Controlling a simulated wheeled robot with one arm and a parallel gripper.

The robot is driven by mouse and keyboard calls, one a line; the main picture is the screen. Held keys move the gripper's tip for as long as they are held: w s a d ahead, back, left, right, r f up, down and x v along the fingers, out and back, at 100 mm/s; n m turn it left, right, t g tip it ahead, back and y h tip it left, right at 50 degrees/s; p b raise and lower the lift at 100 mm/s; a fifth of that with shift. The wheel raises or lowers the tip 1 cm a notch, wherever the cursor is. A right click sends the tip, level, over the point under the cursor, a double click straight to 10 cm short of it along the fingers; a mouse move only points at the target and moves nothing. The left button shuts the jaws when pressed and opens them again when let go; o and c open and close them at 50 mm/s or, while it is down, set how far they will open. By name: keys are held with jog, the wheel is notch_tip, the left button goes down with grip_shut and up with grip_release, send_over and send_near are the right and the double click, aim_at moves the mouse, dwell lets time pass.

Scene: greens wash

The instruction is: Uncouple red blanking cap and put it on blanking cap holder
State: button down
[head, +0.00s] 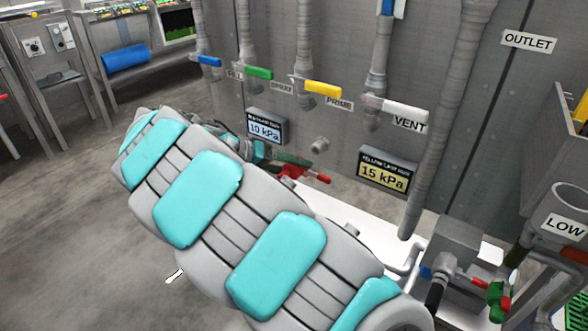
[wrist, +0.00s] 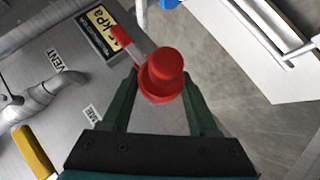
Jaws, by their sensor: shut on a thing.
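My gripper (head: 278,160) is shut on the red blanking cap (head: 291,172), near the wall panel and beyond my arm. In the wrist view the cap (wrist: 161,76) sits between the two green fingers, its round end towards the camera. A lever with a red tip (wrist: 121,37) shows beside the cap, partly behind it. A bare grey stub (head: 319,144) sticks out of the panel above and right of the gripper, apart from the cap. I cannot tell which fitting is the cap holder.
Blue, green, yellow and white valve handles line the panel; the white handle (head: 405,108) is nearest. A 15 kPa display (head: 383,175) is right of the gripper. A grey box with pipes and a red-green fitting (head: 496,296) stands lower right. Floor at left is open.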

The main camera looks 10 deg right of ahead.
aim_at(313, 147)
jog(key=shift+w+d, duration=0.15)
jog(key=w+d, duration=0.3)
jog(key=shift+w+d, duration=0.35)
jog(key=shift+b, duration=0.75)
dwell(1.5)
jog(key=shift+w+d, duration=1.5)
jog(key=shift+d, duration=0.05)
dwell(0.7)
jog(key=shift+c, duration=0.4)
grip_release()
jog(key=shift+a, duration=0.1)
